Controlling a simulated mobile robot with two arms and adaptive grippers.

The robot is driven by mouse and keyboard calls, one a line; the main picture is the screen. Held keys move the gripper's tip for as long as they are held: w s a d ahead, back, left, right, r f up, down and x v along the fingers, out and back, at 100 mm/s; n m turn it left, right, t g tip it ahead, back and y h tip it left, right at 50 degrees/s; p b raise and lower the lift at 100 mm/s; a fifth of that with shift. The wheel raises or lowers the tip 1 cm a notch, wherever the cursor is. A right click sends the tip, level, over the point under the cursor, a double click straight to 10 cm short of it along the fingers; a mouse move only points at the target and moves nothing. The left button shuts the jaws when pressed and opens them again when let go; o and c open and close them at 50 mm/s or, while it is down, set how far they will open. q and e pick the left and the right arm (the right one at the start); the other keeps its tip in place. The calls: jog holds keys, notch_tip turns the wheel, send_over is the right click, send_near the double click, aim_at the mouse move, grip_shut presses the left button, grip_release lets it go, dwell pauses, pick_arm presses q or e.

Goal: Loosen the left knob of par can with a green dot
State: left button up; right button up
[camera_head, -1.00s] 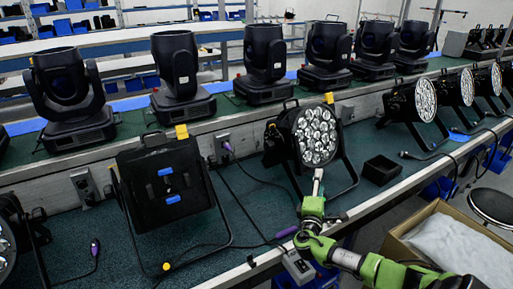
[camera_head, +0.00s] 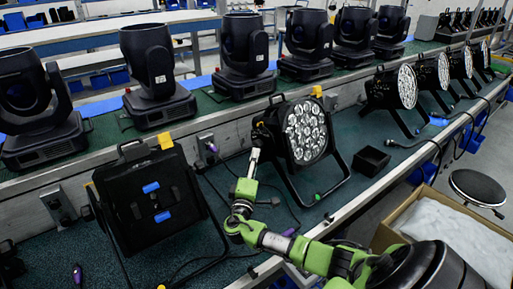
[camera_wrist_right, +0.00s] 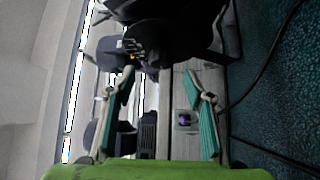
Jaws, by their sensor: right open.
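The par can with a green dot (camera_head: 306,131) stands on the teal bench, its round face of several lenses turned right and toward me. The green dot shows low on its stand (camera_head: 318,197). My right gripper (camera_head: 255,154) is at the left side of this par can, close to its stand arm. In the wrist view my right gripper (camera_wrist_right: 160,74) has its two fingers apart, with nothing between the tips. A dark part of the lamp lies just beyond the fingertips there. The left knob itself is not clear in either view. My left gripper is out of view.
A second par can (camera_head: 153,196), seen from its back, stands left of my right arm. A small black box (camera_head: 371,160) sits to the right. Moving heads line the shelf behind. A cardboard box (camera_head: 440,226) is at front right. Cables lie on the bench.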

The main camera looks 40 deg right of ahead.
aim_at(258, 145)
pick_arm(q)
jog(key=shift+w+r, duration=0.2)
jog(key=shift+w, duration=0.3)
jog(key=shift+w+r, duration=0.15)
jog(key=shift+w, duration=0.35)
pick_arm(e)
jog(key=f+x, duration=0.1)
jog(key=x, duration=0.6)
jog(key=shift+w+r, duration=0.2)
jog(key=shift+r, duration=0.2)
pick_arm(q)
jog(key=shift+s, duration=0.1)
pick_arm(e)
jog(key=shift+d, duration=0.1)
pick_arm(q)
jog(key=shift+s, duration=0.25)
pick_arm(e)
jog(key=c, duration=1.1)
